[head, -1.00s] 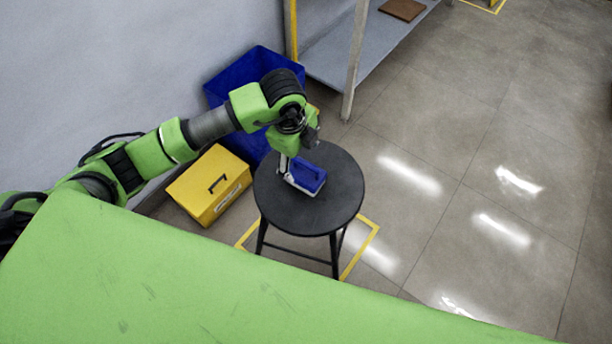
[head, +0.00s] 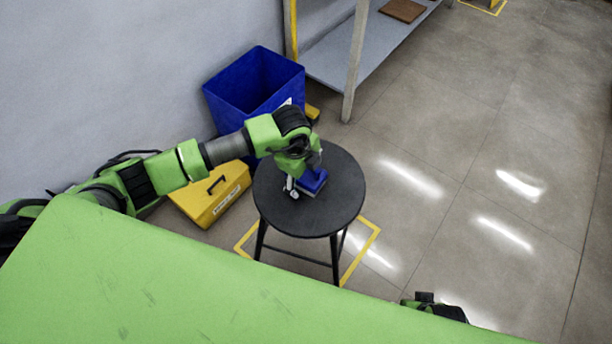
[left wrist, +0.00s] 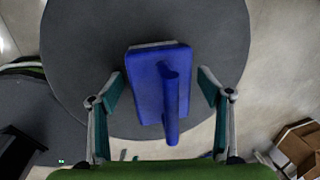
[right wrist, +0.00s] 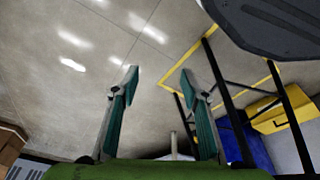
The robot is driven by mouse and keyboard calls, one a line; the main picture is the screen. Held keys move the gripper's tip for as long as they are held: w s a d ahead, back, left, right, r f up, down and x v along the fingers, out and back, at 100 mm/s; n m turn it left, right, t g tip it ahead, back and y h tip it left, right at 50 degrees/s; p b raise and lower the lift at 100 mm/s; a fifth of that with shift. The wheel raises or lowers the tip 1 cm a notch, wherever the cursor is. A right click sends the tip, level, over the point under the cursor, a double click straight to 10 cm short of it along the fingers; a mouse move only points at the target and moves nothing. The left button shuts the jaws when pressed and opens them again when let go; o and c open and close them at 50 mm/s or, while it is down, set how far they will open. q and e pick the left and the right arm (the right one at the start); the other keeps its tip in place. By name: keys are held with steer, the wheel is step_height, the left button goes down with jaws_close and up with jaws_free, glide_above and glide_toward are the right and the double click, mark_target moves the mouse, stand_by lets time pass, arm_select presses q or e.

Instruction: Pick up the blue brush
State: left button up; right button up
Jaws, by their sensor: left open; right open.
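The blue brush (head: 312,182) lies on the round black stool (head: 335,205), partly hidden by my left gripper in the head view. In the left wrist view the brush (left wrist: 150,82) shows its blue block and raised handle, with a thin pale edge at its far end. My left gripper (left wrist: 160,80) is open above it, one finger on each side, with gaps between fingers and brush. In the head view my left gripper (head: 296,187) points down over the stool. My right gripper (right wrist: 158,74) is open and empty, with floor beyond it.
A blue bin (head: 228,97) and a yellow case (head: 215,200) stand on the floor left of the stool. A grey shelf (head: 330,60) stands behind. Yellow tape (head: 365,245) marks the floor around the stool legs. The floor to the right is open.

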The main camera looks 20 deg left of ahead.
arm_select(q)
steer(key=c, duration=1.3)
steer(key=shift+o, duration=0.2)
steer(key=shift+r, duration=0.5)
steer(key=shift+c, duration=0.7)
step_height(320, 180, up, 3)
steer(key=shift+f+p, duration=0.2)
steer(key=shift+p, duration=0.25)
steer(key=s+a+r+p, duration=0.1)
steer(key=s+a+r, duration=0.1)
steer(key=s+r, duration=0.2)
steer(key=shift+r, duration=0.5)
steer(key=s+a+r, duration=0.1)
steer(key=s, duration=0.2)
steer(key=s+a+r, duration=0.1)
steer(key=s+r, duration=0.1)
steer(key=s+a+r, duration=0.1)
steer(key=s+a, duration=0.1)
steer(key=s, duration=0.1)
steer(key=shift+s+r+p, duration=0.25)
steer(key=shift+s+p, duration=0.05)
steer(key=shift+p, duration=0.1)
steer(key=shift+c, duration=0.2)
arm_select(e)
steer(key=s+f, duration=0.4)
steer(key=f, duration=0.4)
steer(key=shift+d+f+g, duration=0.15)
steer(key=shift+d+g, duration=0.15)
